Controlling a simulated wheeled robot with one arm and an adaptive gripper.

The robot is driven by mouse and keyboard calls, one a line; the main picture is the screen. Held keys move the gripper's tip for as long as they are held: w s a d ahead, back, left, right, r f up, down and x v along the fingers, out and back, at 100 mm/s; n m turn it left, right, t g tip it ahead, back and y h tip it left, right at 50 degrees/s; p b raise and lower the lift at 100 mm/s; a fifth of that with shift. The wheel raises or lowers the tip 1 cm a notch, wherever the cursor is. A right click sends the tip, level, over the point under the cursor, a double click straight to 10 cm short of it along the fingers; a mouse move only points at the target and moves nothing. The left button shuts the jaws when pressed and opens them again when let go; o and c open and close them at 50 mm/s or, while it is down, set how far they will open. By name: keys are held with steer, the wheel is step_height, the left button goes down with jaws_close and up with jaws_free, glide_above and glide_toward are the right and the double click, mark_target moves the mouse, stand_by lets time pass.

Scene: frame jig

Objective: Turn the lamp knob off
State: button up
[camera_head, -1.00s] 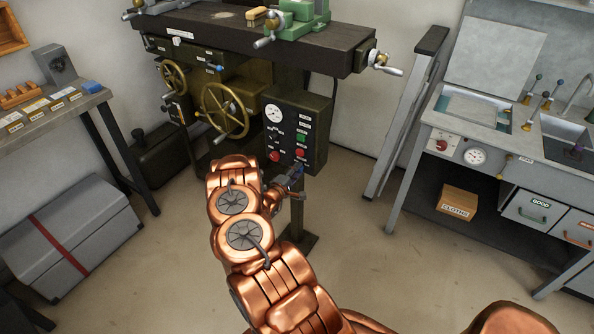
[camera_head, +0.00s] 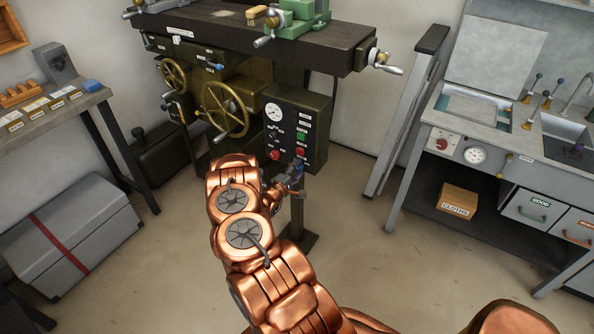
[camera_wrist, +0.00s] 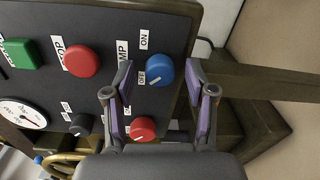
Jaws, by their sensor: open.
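The lamp knob is a blue round knob (camera_wrist: 160,71) on the dark control panel (camera_wrist: 90,20). In the wrist view it has LAMP, ON and OFF labels beside it. A white pointer line on its face slants toward the lower left, near the OFF label. My gripper (camera_wrist: 160,76) is open, with one finger on each side of the knob in the picture. I cannot tell whether the fingers touch it. In the head view my gripper (camera_head: 294,173) is at the panel's lower right, largely hiding the knob.
A red button (camera_wrist: 81,60), a green button (camera_wrist: 24,53), a red knob (camera_wrist: 143,129) and a gauge (camera_wrist: 22,113) share the panel. A brass handwheel (camera_head: 226,110) stands left of the panel. The floor (camera_head: 360,235) to the right is clear.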

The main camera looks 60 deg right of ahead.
steer(key=a, duration=1.2)
steer(key=shift+s+r, duration=0.2)
steer(key=shift+r, duration=0.05)
